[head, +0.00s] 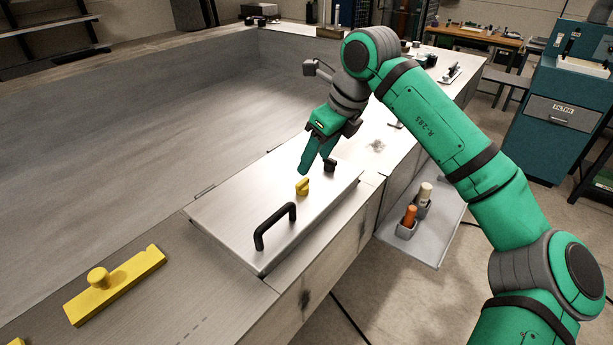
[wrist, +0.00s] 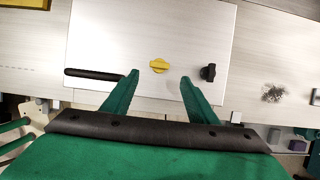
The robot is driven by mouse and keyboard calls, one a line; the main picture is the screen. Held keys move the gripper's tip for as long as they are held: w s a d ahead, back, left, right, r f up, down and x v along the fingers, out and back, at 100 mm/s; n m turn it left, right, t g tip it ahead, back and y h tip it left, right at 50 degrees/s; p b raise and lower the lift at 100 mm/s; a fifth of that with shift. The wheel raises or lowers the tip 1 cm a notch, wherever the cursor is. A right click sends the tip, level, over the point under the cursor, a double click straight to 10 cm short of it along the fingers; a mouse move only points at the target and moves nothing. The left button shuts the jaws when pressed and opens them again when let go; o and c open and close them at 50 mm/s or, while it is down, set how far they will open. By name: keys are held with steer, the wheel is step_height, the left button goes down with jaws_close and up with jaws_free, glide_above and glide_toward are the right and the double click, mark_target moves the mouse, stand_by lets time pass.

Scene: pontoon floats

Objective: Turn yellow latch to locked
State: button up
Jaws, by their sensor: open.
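The yellow latch (head: 302,187) is a small knob on a pale metal panel (head: 225,213). In the wrist view the yellow latch (wrist: 158,66) has its grip lying roughly left to right. My gripper (head: 317,168) is open and empty above the panel, close to the latch in the head view. In the wrist view my gripper (wrist: 158,80) has one green finger on each side of the latch's line, with the latch just beyond the tips. No contact shows. Any lock markings are too small to read.
A black knob (wrist: 208,72) sits right of the latch on the panel, near the right finger. A black handle (head: 275,226) stands on the panel. A yellow bar with a knob (head: 115,285) lies left. A side shelf (head: 437,240) holds orange- and cream-topped items.

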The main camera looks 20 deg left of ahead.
mark_target(303, 182)
steer(key=x, duration=0.8)
steer(key=shift+s+a, duration=0.1)
steer(key=shift+a, duration=0.1)
steer(key=shift+f, duration=0.35)
steer(key=shift+d, duration=0.15)
steer(key=c, duration=1.1)
